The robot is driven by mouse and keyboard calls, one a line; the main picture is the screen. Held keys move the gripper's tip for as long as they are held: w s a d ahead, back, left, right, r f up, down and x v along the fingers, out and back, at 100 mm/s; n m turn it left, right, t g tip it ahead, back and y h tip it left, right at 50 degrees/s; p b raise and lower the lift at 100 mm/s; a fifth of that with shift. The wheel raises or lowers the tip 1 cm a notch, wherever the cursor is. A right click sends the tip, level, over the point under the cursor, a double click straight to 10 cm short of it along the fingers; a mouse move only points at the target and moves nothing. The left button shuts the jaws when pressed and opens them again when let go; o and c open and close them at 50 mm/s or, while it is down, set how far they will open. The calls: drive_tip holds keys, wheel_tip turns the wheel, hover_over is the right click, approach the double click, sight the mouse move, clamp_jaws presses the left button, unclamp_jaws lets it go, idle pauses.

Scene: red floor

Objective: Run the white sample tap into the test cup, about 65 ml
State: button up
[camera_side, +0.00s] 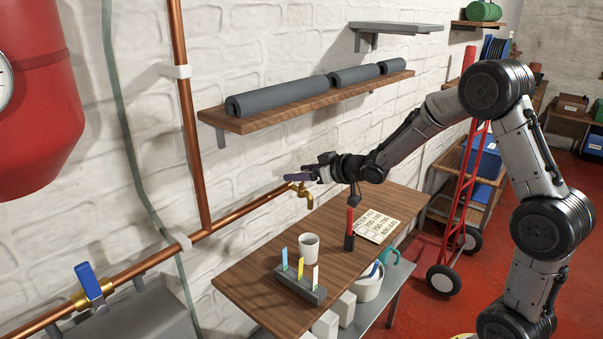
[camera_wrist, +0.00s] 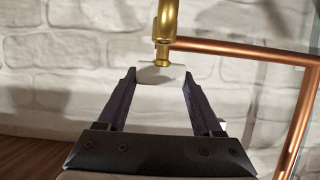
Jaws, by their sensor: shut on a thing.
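A brass tap (camera_side: 306,194) sticks out from the copper pipe on the wall, its spout pointing down over the bench. In the wrist view, its brass body (camera_wrist: 166,22) is at the top, with a white piece (camera_wrist: 160,74), apparently the tap's handle, between my fingers. My gripper (camera_side: 291,177) reaches the tap from the right; its dark fingers (camera_wrist: 158,78) are shut on this white handle. A pale cup (camera_side: 308,247) stands upright on the wooden bench below the tap. I cannot tell whether it is directly under the spout. Its contents and any water flow are not visible.
A grey rack (camera_side: 301,288) with coloured strips stands in front of the cup. A red-and-black tool (camera_side: 350,231) and a printed card (camera_side: 364,226) are to its right. A wall shelf (camera_side: 310,103) with grey pipe insulation runs above my arm.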

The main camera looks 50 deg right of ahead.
drive_tip(key=c, duration=0.4)
drive_tip(key=shift+r, duration=0.1)
drive_tip(key=shift+d+n+y, duration=0.1)
drive_tip(key=shift+n+y, duration=0.8)
drive_tip(key=shift+y, duration=0.2)
drive_tip(key=shift+n+g+y, duration=0.3)
drive_tip(key=shift+n+y, duration=0.5)
drive_tip(key=o, duration=1.4)
drive_tip(key=shift+c, duration=0.2)
